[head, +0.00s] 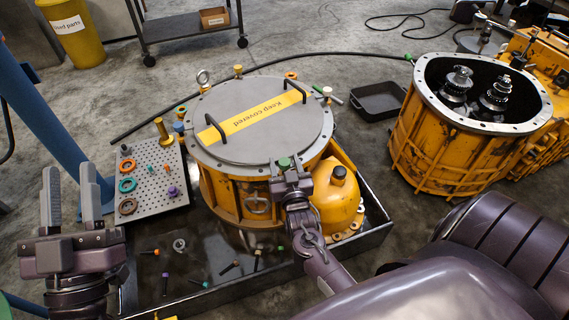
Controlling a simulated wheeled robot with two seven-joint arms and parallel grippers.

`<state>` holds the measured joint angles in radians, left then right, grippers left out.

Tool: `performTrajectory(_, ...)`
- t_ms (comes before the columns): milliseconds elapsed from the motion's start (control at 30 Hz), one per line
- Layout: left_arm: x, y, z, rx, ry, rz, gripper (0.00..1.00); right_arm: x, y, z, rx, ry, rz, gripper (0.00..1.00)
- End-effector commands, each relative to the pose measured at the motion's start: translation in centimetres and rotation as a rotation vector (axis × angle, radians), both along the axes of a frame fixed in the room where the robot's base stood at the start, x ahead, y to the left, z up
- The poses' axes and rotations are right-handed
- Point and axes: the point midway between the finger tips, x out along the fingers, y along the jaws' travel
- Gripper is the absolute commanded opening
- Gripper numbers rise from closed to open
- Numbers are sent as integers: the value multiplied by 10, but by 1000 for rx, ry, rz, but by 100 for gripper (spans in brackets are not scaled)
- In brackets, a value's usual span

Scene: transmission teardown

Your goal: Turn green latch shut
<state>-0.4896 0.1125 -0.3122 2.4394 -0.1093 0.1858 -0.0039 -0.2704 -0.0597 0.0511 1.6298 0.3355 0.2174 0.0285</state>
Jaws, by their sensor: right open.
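A green knob (284,163), which looks like the green latch, is at the front rim of the round yellow housing (222,192). A grey lid (240,150) with two black handles and a "Keep covered" strip covers the housing. My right gripper (287,170) is at the green knob, its fingers partly hidden by its own body; it is open, and I cannot tell whether it touches the knob. The latch's lower part is hidden, so its turn angle is unclear. My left gripper (70,178) is open and empty at the left, fingers pointing up.
A pegboard plate (152,180) with coloured rings stands left of the housing. A black tray (375,240) holds the housing, loose bolts and a yellow canister (336,200). An open yellow casing (430,150) with gears stands right. A small black bin (378,97) lies between.

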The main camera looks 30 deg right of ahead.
Motion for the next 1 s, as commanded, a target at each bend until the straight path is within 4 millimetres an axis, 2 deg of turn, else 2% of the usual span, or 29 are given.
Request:
performTrajectory(200,-5,3,11,-22,-55,1,34,6,-2,0,0,0,0,51)
performTrajectory(433,-5,3,12,-23,-56,1,34,6,-2,0,0,0,0,51)
performTrajectory(767,-5,3,11,-23,-57,2,34,5,-2,0,0,1,0,9)
performTrajectory(1000,-2,1,8,-11,-30,0,34,5,-2,0,-1,1,12,8)
